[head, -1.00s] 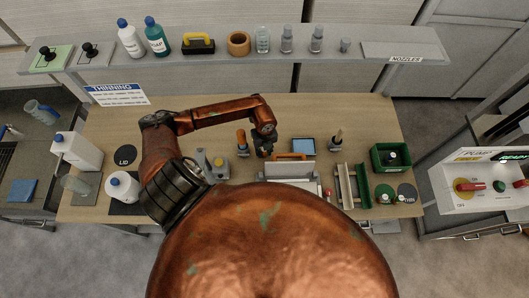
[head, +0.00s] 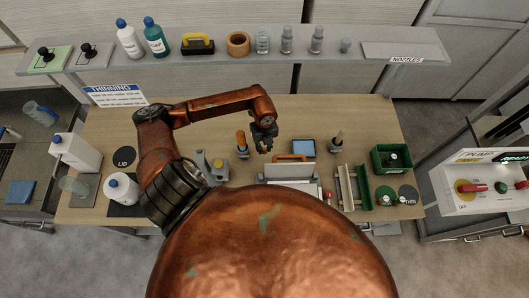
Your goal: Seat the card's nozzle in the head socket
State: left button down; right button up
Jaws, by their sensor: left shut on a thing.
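My left gripper (head: 264,147) hangs fingers-down over the middle of the wooden table, behind the white case with an orange handle (head: 290,170). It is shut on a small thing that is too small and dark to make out. A tool with an orange-brown handle (head: 241,142) stands just left of it. Grey nozzle-like pieces (head: 287,40) stand on the back shelf near the NOZZLES label (head: 405,60). I cannot clearly pick out the card or the head socket. My right gripper does not show.
A small blue-screened tablet (head: 303,147) and another handled tool (head: 337,142) are right of my gripper. A green bin (head: 391,157) and a long green-sided rack (head: 352,186) stand further right. A grey stand (head: 208,168) is left.

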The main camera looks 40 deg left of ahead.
pick_arm(q)
notch_tip(320, 180, up, 5)
jog(key=shift+f+b, duration=0.15)
jog(key=shift+b, duration=0.2)
jog(key=w+d+r+m+b, duration=0.1)
jog(key=d+m+b, duration=0.1)
jog(key=m, duration=1)
jog(key=w+d+r+m+b, duration=0.1)
jog(key=d+m+b, duration=0.2)
jog(key=m, duration=0.9)
jog(key=w+d+r+m+b, duration=0.1)
jog(key=d+m+b, duration=0.2)
jog(key=m, duration=0.8)
jog(key=shift+d+m, duration=0.4)
jog(key=shift+d, duration=0.65)
jog(key=m, duration=0.2)
jog(key=d+m+b, duration=0.1)
jog(key=m, duration=0.2)
jog(key=shift+d+r+m, duration=0.1)
jog(key=shift+r+m, duration=0.1)
jog(key=shift+m, duration=0.1)
jog(key=m, duration=0.2)
jog(key=m+b, duration=0.1)
jog(key=m, duration=0.1)
jog(key=shift+d+r, duration=0.2)
jog(key=shift+d, duration=0.2)
jog(key=shift+d+r+m, duration=0.1)
jog(key=shift+r+m, duration=0.05)
jog(key=shift+m, duration=0.85)
